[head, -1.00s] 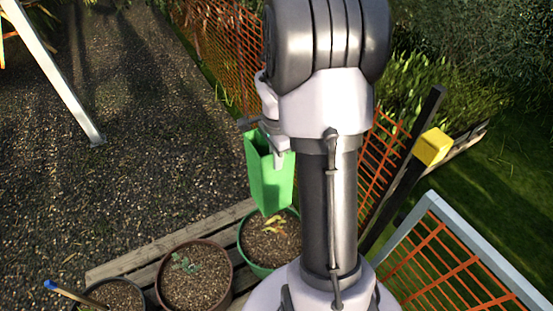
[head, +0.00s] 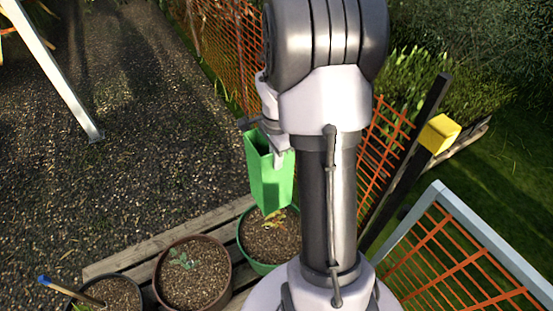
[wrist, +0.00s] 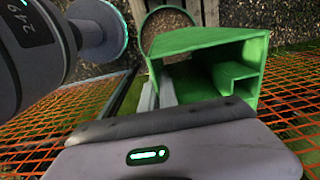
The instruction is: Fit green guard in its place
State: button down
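My gripper (head: 277,155) is shut on the green guard (head: 268,182), a tall, four-sided open tube hanging upright. In the wrist view the guard (wrist: 258,75) shows its open end, with an inner ledge, and a grey finger (wrist: 153,92) lies at its wall. In the head view the guard's lower end overlaps a small yellow-orange plant (head: 274,216) in the green pot (head: 243,253). It appears to be above the soil, but the exact gap cannot be told. My arm hides part of the pot's right side.
A brown pot (head: 228,281) with a seedling and a dark pot (head: 137,285) with a blue-tipped stick (head: 60,287) stand left on wooden slats (head: 128,262). Orange mesh fencing (head: 240,50), a dark post (head: 405,180) and a yellow block (head: 439,133) are nearby. Gravel lies open at left.

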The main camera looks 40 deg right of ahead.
jog(key=b, duration=0.6)
send_over(277, 201)
jog(key=shift+w+f, duration=0.1)
jog(key=shift+f, duration=3.5)
jog(key=shift+f+b, duration=2.8)
jog(key=shift+f, duration=0.95)
jog(key=shift+f, duration=3.65)
jog(key=shift+f, duration=3.3)
